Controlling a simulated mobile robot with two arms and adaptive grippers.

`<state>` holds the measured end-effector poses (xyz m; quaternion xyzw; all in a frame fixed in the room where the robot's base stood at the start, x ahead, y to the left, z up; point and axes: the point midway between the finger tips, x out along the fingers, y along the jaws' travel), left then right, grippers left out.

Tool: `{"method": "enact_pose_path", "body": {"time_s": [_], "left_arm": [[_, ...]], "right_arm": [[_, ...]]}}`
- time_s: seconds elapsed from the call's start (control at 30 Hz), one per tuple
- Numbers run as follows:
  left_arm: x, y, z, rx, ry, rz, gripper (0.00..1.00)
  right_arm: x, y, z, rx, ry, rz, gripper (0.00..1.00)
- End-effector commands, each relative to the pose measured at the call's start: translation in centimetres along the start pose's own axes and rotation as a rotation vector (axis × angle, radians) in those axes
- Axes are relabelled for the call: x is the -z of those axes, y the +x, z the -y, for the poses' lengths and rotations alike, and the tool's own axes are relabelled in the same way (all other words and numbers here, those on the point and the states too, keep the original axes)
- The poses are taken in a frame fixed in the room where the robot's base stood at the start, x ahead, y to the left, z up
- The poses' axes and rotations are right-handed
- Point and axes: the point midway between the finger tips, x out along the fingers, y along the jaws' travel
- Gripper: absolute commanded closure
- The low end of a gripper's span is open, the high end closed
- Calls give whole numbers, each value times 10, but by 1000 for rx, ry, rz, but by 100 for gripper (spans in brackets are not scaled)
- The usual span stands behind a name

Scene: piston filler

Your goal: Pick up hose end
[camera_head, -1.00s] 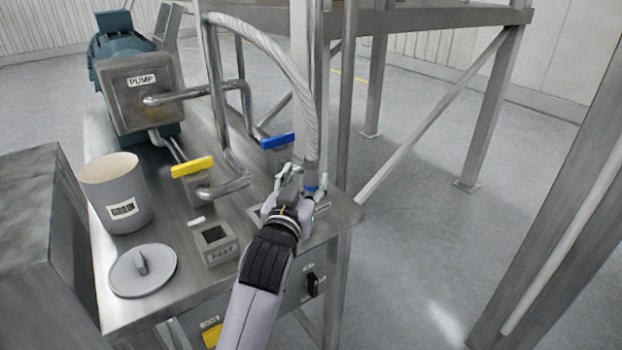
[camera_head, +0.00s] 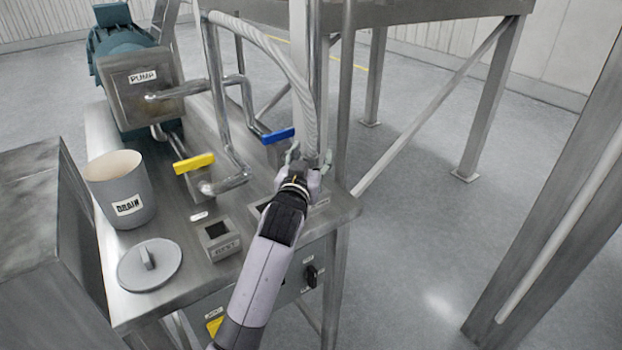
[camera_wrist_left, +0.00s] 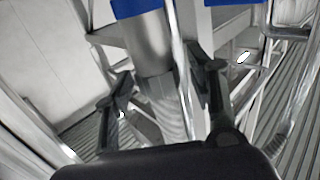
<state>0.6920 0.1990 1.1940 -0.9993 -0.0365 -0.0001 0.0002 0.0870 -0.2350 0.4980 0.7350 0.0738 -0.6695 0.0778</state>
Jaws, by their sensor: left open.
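The pale ribbed hose (camera_head: 305,90) arches from a pipe at the back and hangs down to the right end of the steel bench in the head view. My left gripper (camera_head: 308,156) is at its lower part, with the fingers spread around it. In the left wrist view the hose end, a smooth metal sleeve (camera_wrist_left: 153,45) with a blue band (camera_wrist_left: 136,8), passes between the open fingers of the left gripper (camera_wrist_left: 165,90). Whether a finger touches it I cannot tell. In the head view my gripper hides the hose's lowest part. My right gripper is not in view.
On the bench (camera_head: 185,300) stand a grey drain pot (camera_head: 120,190), a round lid (camera_head: 150,266), a yellow valve handle (camera_head: 193,163), a blue handle (camera_head: 278,135) and a small square socket (camera_head: 216,235). A steel frame leg (camera_head: 345,100) stands close to the right of the hose.

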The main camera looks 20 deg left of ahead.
Motion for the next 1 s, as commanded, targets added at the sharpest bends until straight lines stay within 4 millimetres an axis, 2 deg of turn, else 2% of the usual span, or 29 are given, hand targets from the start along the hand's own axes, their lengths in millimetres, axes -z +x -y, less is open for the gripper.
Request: {"method": "enact_pose_path", "body": {"time_s": [0.07,0.77,1.0], "left_arm": [[0,0,0,0,0,0,52],[0,0,0,0,0,0,99],[0,0,0,0,-1,0,100]], "right_arm": [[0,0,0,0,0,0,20],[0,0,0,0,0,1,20],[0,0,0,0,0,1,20]]}}
